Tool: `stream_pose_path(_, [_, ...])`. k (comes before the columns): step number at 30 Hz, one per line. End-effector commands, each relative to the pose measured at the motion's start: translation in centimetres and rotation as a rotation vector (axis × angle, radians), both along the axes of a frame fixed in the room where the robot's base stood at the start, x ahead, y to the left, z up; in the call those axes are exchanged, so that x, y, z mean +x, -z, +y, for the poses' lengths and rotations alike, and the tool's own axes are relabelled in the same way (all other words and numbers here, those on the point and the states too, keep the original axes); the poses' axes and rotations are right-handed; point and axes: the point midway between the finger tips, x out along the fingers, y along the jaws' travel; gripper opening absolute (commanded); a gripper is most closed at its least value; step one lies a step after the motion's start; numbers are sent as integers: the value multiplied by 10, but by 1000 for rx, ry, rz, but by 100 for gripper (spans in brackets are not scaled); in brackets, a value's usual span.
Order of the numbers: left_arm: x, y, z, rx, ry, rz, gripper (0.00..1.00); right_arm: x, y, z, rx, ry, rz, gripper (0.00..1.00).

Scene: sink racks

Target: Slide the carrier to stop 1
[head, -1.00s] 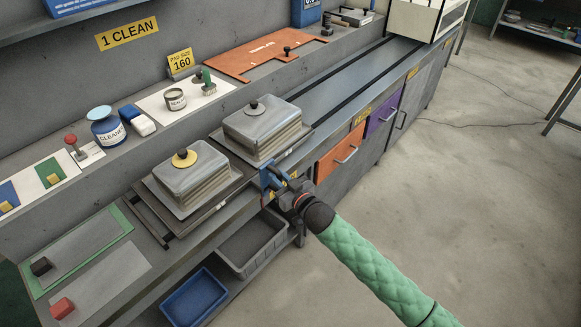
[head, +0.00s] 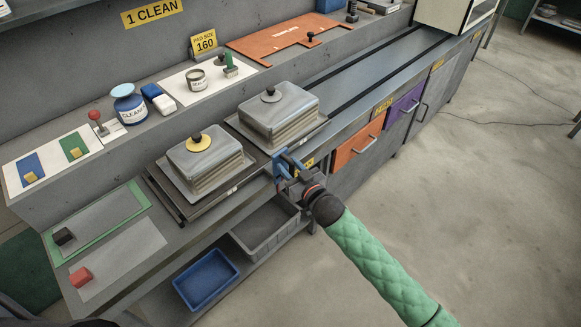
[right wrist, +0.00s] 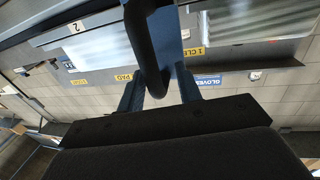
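Two grey lidded stacks sit on flat plates along the bench's rails. The left stack (head: 205,163) has a yellow knob, and the right stack (head: 278,115) has a black knob. I cannot tell for certain which plate is the carrier. My right gripper (head: 288,172) is at the bench's front edge, beside the near corner of the right plate, at a blue upright part. In the right wrist view, a dark curved bar (right wrist: 152,55) lies between the blue fingers of my right gripper (right wrist: 158,92). Whether they press on it is unclear. My left gripper is out of view.
The rails (head: 385,60) run clear to the upper right, toward a white box (head: 450,15). Orange (head: 357,145) and purple (head: 405,108) drawers are below. A blue bin (head: 206,281) sits low.

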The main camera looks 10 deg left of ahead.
Motion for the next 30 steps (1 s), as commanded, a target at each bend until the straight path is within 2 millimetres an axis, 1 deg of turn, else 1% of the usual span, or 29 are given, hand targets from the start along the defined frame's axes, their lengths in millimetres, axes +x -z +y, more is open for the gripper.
stream_pose_path(5, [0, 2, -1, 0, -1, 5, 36, -5, 2, -5, -1, 1, 1, 35])
stream_pose_path(8, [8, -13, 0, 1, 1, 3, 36, -13, 3, -13, -1, 0, -1, 35])
stream_pose_path(15, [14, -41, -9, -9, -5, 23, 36, -39, 4, -35, -1, 0, 1, 35])
stream_pose_path(18, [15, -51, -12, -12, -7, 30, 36, -48, 3, -43, 0, 0, 0, 35])
stream_pose_path(24, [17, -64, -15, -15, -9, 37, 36, -57, 1, -51, 0, -1, 0, 35])
stream_pose_path(30, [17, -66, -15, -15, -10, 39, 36, -58, 0, -53, 1, -1, -1, 35])
